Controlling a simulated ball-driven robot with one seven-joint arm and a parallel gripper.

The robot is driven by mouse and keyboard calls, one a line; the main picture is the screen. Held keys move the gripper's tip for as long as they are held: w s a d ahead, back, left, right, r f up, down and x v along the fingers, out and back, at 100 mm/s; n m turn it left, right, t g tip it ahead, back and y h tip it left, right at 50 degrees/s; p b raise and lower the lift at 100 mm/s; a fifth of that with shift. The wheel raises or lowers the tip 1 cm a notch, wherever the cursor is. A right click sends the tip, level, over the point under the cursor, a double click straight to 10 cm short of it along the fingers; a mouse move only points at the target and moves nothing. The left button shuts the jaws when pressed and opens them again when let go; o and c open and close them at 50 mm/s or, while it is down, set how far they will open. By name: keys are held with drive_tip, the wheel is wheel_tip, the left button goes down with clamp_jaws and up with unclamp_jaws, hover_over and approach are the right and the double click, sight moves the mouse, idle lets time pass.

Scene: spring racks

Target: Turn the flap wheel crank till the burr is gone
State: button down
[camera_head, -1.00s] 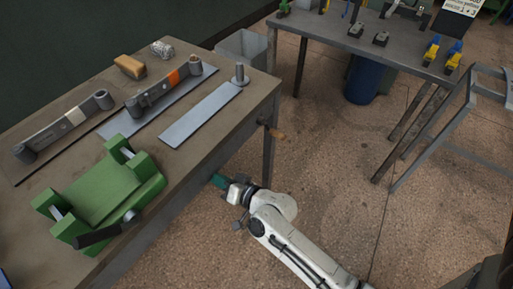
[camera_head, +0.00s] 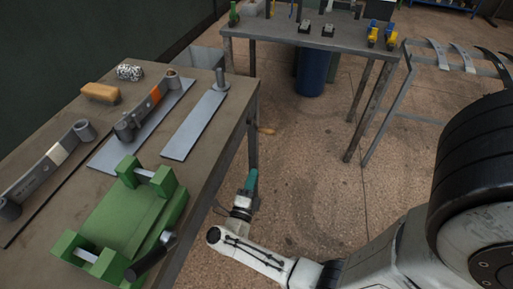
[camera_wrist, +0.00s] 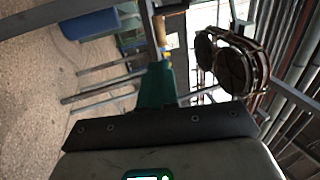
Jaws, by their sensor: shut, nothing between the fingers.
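I cannot make out a flap wheel or a burr for sure. A green block fixture (camera_head: 120,215) stands on the near part of the workbench, with a black-gripped handle (camera_head: 153,257) at its right side; I cannot tell whether this is the crank. A small wooden handle (camera_head: 265,130) shows beside the bench's right edge. My gripper (camera_head: 251,178) is shut and empty, off the right side of the bench, apart from the fixture and the wooden handle. In the wrist view its teal fingers (camera_wrist: 157,85) are together, with nothing between them.
The workbench (camera_head: 215,160) carries grey springs with rolled ends (camera_head: 140,112), a flat plate (camera_head: 195,125) and a tan block (camera_head: 101,92). A second table (camera_head: 345,40) with a blue bin (camera_head: 313,75) stands behind. A rack (camera_head: 470,75) is at right. The floor between is clear.

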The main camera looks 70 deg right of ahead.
drive_tip(key=p, duration=0.2)
approach(266, 128)
drive_tip(key=x, duration=0.3)
drive_tip(key=f+x, duration=0.1)
drive_tip(key=x, duration=0.1)
drive_tip(key=shift+s+d, duration=0.35)
drive_tip(key=shift+s, duration=0.05)
drive_tip(key=shift+f+b, duration=0.1)
drive_tip(key=shift+b, duration=0.55)
